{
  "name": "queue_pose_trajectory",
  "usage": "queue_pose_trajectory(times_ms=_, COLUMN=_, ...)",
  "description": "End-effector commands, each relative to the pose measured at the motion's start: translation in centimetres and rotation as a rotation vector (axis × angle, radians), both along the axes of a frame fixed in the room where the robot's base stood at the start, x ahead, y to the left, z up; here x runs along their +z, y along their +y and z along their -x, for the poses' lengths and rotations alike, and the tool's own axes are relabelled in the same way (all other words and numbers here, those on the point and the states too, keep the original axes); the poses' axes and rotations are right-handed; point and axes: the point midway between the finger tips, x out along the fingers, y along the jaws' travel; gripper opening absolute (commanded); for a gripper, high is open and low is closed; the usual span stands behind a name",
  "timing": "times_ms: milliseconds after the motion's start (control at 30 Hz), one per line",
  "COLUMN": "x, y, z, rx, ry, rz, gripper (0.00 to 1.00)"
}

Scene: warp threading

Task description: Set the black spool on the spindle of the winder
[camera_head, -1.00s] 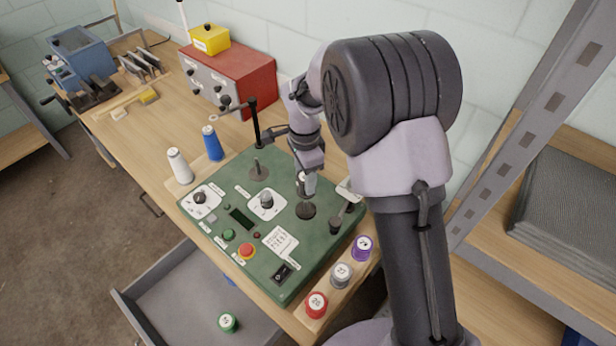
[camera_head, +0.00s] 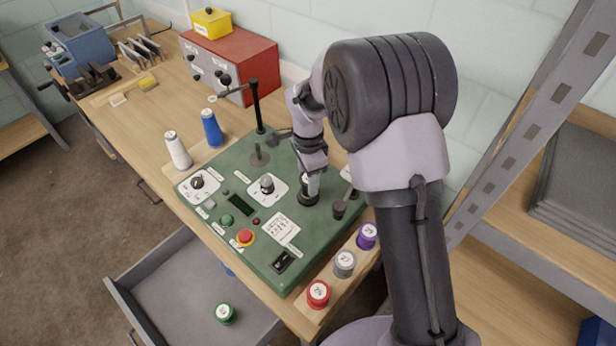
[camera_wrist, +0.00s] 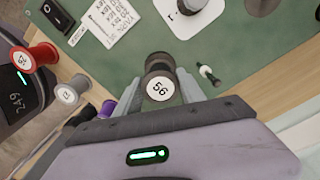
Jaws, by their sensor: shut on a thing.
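The black spool (camera_wrist: 158,88), with a white "56" label on its end, sits between the two fingers in the wrist view. My gripper (camera_head: 312,188) is shut on it over the right part of the green winder (camera_head: 325,232). In the head view the spool is low over the dark round base (camera_head: 308,199) there, mostly hidden by my fingers. The spindle itself is hidden, and I cannot tell whether the spool is fully seated on it.
A wooden rack with red (camera_head: 318,294), grey (camera_head: 344,263) and purple (camera_head: 367,236) spools stands beside the winder. A thread guide post (camera_head: 257,105) rises behind. White (camera_head: 177,150) and blue (camera_head: 211,128) cones stand left. An open drawer (camera_head: 175,290) holds a green spool (camera_head: 225,313).

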Motion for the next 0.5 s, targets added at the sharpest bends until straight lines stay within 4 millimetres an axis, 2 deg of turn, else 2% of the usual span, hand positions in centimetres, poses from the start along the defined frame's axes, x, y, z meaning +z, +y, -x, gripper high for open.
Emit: queue_pose_trajectory(times_ms=500, x=-0.34, y=-0.01, z=-0.03, rx=0.001, ry=-0.001, rz=0.001, gripper=0.06)
